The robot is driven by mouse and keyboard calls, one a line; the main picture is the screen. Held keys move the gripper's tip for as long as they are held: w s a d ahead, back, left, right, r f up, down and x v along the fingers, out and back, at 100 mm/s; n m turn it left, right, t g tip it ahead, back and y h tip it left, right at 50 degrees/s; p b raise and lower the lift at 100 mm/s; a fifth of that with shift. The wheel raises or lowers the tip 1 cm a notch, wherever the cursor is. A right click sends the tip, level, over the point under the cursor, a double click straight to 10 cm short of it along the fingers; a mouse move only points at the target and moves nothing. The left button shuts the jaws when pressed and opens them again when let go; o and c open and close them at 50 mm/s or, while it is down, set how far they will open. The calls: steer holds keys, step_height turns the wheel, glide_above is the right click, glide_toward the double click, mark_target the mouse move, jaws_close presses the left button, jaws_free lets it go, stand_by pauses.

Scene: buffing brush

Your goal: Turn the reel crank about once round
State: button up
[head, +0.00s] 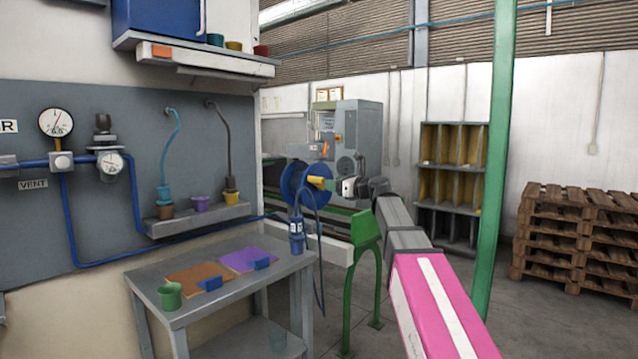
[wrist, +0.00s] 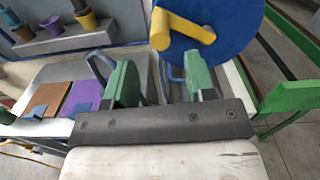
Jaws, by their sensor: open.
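The blue reel (head: 291,180) stands behind the work table in the head view, with its yellow crank (head: 320,183) sticking out toward the right. In the wrist view the reel (wrist: 240,22) fills the top, and the yellow crank (wrist: 190,27) runs across its face to a thick knob at the left. My gripper (head: 342,187) is close to the right of the crank in the head view. In the wrist view my gripper (wrist: 161,80) has its two green fingers spread apart with nothing between them. The crank shows beyond the fingertips, apart from them.
A grey table (head: 235,298) holds orange and purple boards and a green cup (head: 170,296). A blue hose hangs below the reel. A green post (head: 494,170) rises right of my arm. Pallets (head: 575,240) stand far right.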

mark_target(320, 181)
steer(key=x, duration=0.7)
steer(key=shift+w+a, duration=0.1)
jaws_close()
